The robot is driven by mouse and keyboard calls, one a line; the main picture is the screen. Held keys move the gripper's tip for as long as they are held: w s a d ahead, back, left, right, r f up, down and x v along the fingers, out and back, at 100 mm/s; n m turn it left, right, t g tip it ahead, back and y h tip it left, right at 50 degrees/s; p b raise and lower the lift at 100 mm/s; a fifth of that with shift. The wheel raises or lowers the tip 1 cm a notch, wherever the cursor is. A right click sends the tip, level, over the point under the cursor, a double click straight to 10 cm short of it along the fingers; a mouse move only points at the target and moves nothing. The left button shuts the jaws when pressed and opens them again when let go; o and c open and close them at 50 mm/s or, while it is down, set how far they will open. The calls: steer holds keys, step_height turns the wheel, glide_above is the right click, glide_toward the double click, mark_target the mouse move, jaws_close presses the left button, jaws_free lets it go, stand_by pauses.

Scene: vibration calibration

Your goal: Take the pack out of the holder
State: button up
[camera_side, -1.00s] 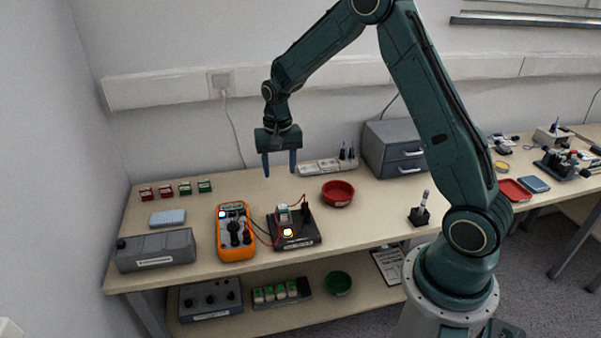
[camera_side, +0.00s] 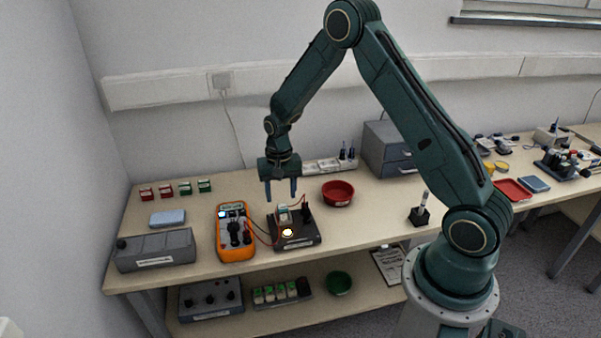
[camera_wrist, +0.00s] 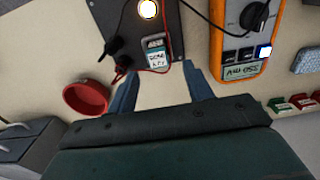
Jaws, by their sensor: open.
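The pack (camera_side: 283,214) is a small block with a pale label and a teal part. It stands in the dark holder (camera_side: 306,241), a black box with a lit round lamp. In the wrist view the pack (camera_wrist: 155,53) shows its label, with a red lead and black plugs beside it. My gripper (camera_side: 281,196) is open and empty, above and slightly behind the pack, apart from it. In the wrist view my gripper's fingers (camera_wrist: 163,92) are spread, and the pack lies just beyond the gap between their tips.
An orange multimeter (camera_side: 236,247) stands left of the holder, joined to it by leads. A red bowl (camera_side: 337,192) is to the right, near a grey drawer unit (camera_side: 385,150). A grey box (camera_side: 155,250) sits at the left. Red and green small blocks (camera_side: 166,190) line the back left.

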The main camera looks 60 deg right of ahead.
mark_target(282, 205)
steer(key=shift+f, duration=0.3)
steer(key=shift+s+f, duration=0.1)
steer(key=shift+f, duration=2.45)
jaws_close()
steer(key=shift+d+r, duration=0.1)
steer(key=shift+r, duration=0.1)
step_height(282, 205, up, 20)
steer(key=shift+f, duration=0.15)
